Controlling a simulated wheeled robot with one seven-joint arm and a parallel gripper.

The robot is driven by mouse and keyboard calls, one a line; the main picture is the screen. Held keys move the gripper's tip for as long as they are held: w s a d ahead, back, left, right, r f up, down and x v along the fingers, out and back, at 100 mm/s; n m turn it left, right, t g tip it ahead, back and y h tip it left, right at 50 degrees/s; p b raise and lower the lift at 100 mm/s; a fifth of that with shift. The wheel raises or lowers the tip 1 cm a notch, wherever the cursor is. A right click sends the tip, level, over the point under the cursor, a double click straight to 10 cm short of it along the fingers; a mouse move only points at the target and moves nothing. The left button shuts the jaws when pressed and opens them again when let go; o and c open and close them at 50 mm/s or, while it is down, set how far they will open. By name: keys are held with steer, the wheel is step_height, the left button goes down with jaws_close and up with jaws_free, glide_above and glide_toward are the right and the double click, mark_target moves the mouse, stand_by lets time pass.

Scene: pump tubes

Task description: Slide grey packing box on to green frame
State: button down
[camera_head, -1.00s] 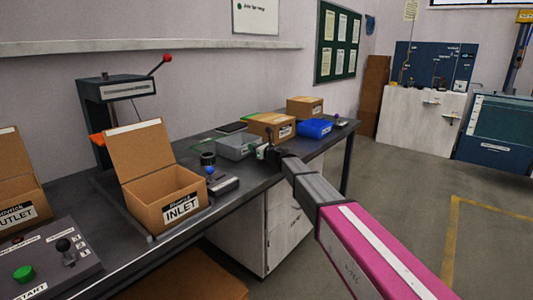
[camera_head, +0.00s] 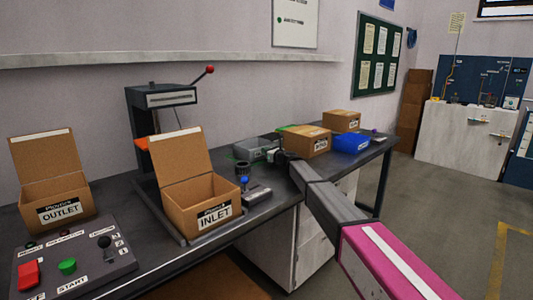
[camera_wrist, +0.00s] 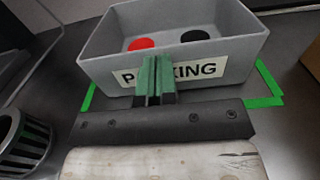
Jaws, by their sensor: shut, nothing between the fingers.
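The grey packing box (camera_wrist: 230,68), labelled PACKING, is open-topped with one red and one black round thing inside. It stands on the dark bench, and also shows in the head view (camera_head: 252,150). The green frame (camera_wrist: 264,84) lies flat on the bench. Its strips show at the box's left and right sides in the wrist view; the rest is hidden under or behind the box. My gripper (camera_wrist: 150,72) is shut and empty, its green fingertips in front of the box's label face. I cannot tell whether they touch. The gripper (camera_head: 279,156) is at the box's right in the head view.
A cardboard box (camera_head: 307,142) and a blue bin (camera_head: 351,142) stand right of my gripper. A dark slotted cup (camera_wrist: 22,145) is close on the left in the wrist view. The INLET box (camera_head: 200,205) and OUTLET box (camera_head: 55,200) stand further left on the bench.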

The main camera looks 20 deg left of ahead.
steer(key=v, duration=1.3)
steer(key=shift+s, duration=0.15)
steer(key=shift+s+d, duration=0.1)
steer(key=shift+d, duration=0.35)
steer(key=shift+f, duration=0.1)
steer(key=shift+d, duration=0.1)
